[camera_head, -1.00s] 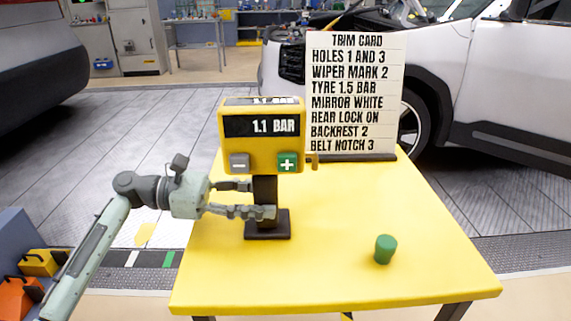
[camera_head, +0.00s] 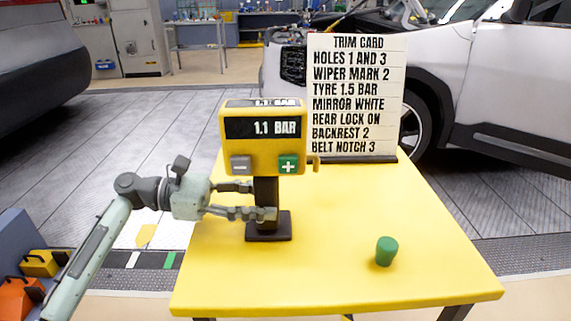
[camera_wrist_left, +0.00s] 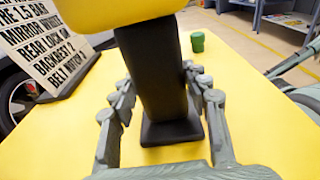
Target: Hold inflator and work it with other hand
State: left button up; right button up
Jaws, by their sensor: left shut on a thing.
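The inflator (camera_head: 263,148) stands upright on the yellow table, a yellow box on a black post with a dark base. Its display reads 1.1 BAR. Below the display are a grey minus button (camera_head: 241,165) and a green plus button (camera_head: 288,164). My left gripper (camera_head: 258,201) is shut on the inflator's black post, below the yellow box. In the left wrist view the two fingers stand on either side of the post (camera_wrist_left: 153,75). My right gripper is not in view.
A trim card (camera_head: 356,97) stands at the back of the table and lists TYRE 1.5 BAR. A small green cylinder (camera_head: 386,251) stands at the front right of the yellow table (camera_head: 330,270). The table between it and the inflator is clear. A white car is behind.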

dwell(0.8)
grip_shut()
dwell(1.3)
